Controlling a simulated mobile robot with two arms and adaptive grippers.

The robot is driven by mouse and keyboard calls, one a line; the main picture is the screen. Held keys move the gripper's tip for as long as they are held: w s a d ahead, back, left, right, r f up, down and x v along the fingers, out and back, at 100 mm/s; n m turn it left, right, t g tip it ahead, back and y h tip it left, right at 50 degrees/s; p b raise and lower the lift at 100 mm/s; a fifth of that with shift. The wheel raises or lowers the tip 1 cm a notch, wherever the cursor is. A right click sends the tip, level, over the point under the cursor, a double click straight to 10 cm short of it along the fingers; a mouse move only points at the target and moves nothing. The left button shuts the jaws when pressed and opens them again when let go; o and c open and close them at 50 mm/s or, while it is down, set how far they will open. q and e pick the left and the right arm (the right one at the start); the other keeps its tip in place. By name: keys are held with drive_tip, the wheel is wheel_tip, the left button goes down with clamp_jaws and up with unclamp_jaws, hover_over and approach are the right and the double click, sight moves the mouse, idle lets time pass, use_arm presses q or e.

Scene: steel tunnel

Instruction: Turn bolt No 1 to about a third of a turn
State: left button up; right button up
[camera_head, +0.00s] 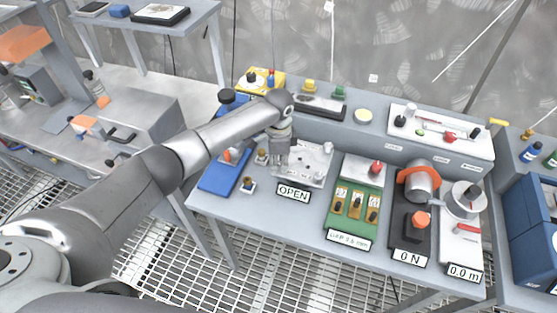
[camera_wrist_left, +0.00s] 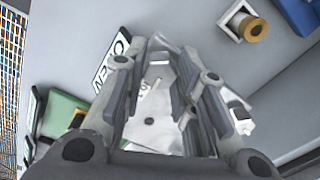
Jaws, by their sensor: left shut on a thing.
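A light grey plate (camera_head: 318,158) with small raised fittings lies on the table behind a label reading OPEN (camera_head: 293,193). My left gripper (camera_head: 280,163) points down at the left part of this plate. In the left wrist view the gripper's fingers (camera_wrist_left: 165,58) are closed in around a small part on the plate (camera_wrist_left: 150,105). That part, apparently a bolt, is mostly hidden by the fingers. No bolt number is readable and its turn angle cannot be told. My right gripper is not in view.
A blue tray (camera_head: 217,181) and a small brass-topped block (camera_head: 248,185) stand left of the plate. To the right are a green panel (camera_head: 357,200), an orange ring on a grey cylinder (camera_head: 418,182), and a white crank device (camera_head: 462,205). A raised shelf runs behind.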

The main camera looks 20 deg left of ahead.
sight(279, 164)
use_arm(q)
drive_tip(key=m, duration=0.3)
drive_tip(key=shift+w+r+m, duration=0.1)
drive_tip(key=shift+m, duration=2.3)
drive_tip(key=o, duration=1)
drive_tip(key=shift+o, duration=0.2)
drive_tip(key=shift+r, duration=0.15)
wheel_tip(279, 164, up, 12)
drive_tip(key=shift+f, duration=0.2)
